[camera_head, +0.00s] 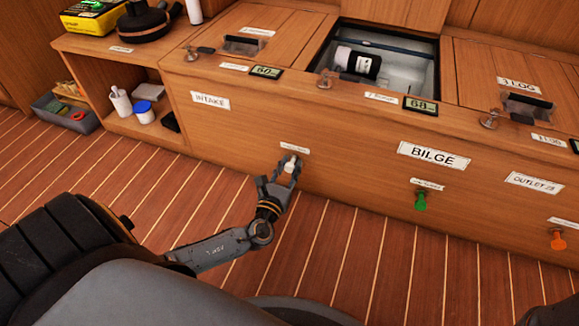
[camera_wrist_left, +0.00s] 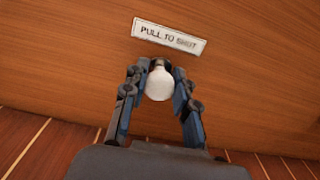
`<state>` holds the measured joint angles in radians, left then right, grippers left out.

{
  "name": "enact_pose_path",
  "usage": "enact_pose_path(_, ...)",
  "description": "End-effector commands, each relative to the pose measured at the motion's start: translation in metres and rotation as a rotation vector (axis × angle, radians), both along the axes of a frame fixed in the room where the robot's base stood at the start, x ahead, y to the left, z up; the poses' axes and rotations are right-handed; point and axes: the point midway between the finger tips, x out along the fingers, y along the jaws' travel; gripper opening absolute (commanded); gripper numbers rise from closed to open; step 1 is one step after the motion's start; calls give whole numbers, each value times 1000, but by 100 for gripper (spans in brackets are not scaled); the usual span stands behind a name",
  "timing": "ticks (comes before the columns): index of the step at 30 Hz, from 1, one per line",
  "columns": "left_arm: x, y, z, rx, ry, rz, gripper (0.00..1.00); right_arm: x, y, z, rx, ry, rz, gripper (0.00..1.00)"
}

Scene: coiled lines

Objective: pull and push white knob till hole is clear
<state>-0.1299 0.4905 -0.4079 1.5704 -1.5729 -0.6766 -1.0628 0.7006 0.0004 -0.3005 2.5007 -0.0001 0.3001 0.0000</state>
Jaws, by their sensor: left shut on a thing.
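The white knob (camera_wrist_left: 160,83) is on the front of the wooden cabinet, below a label (camera_wrist_left: 169,36) that reads "PULL TO SHUT". In the head view the knob (camera_head: 290,164) shows between the fingers of my left gripper (camera_head: 285,172), which is shut on it. In the left wrist view the left gripper (camera_wrist_left: 158,90) has one finger on each side of the knob. An open hatch (camera_head: 385,68) in the cabinet top shows a pale inside with a black and white bottle (camera_head: 357,62) in it. I cannot make out a hole. My right gripper is not in view.
A green knob (camera_head: 421,200) and an orange knob (camera_head: 558,240) are on the same cabinet front to the right. A BILGE label (camera_head: 433,156) is above the green one. A grey bin (camera_head: 66,112) stands on the floor at the left. The plank floor before the cabinet is clear.

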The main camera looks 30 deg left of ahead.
Motion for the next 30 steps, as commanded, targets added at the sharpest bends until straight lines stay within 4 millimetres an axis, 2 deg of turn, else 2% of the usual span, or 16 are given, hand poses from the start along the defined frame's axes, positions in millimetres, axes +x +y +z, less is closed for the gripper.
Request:
enact_pose_path(2,-4,-1,0,0,2,0,0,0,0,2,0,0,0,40)
enact_pose_path(10,-47,-11,1,1,4,-1,0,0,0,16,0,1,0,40)
enact_pose_path(20,-52,-13,0,0,0,-1,0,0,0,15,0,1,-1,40)
enact_pose_path(21,-52,-13,0,0,0,-1,32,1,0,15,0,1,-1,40)
enact_pose_path(24,-52,-13,0,0,0,0,51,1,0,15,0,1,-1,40)
enact_pose_path(30,-52,-12,0,0,0,0,51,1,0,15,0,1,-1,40)
